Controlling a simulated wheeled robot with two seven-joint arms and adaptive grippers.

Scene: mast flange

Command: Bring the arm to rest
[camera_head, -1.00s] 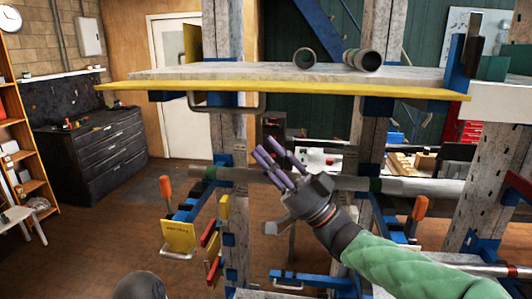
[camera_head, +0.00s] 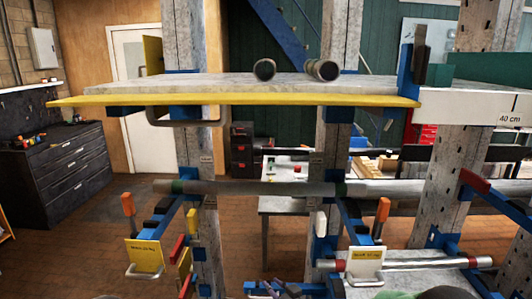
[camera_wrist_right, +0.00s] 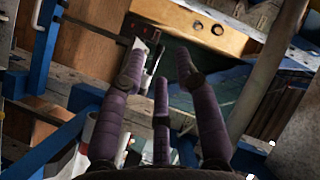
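My right gripper (camera_head: 270,288) shows only as purple fingertips at the bottom edge of the head view, low in front of the rack. In the right wrist view its purple fingers (camera_wrist_right: 160,72) are spread apart with nothing held between them. A bit of my green-sleeved right arm (camera_head: 452,294) shows at the bottom right of the head view; most of the arm is out of frame. My left gripper is not seen.
A rack with worn uprights (camera_head: 192,130) stands close ahead. A yellow-edged shelf (camera_head: 240,101) carries short pipes (camera_head: 322,70). A long grey pipe (camera_head: 260,188) crosses below. Blue brackets (camera_head: 358,222) with orange handles stick out. The floor (camera_head: 110,240) at left looks clear.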

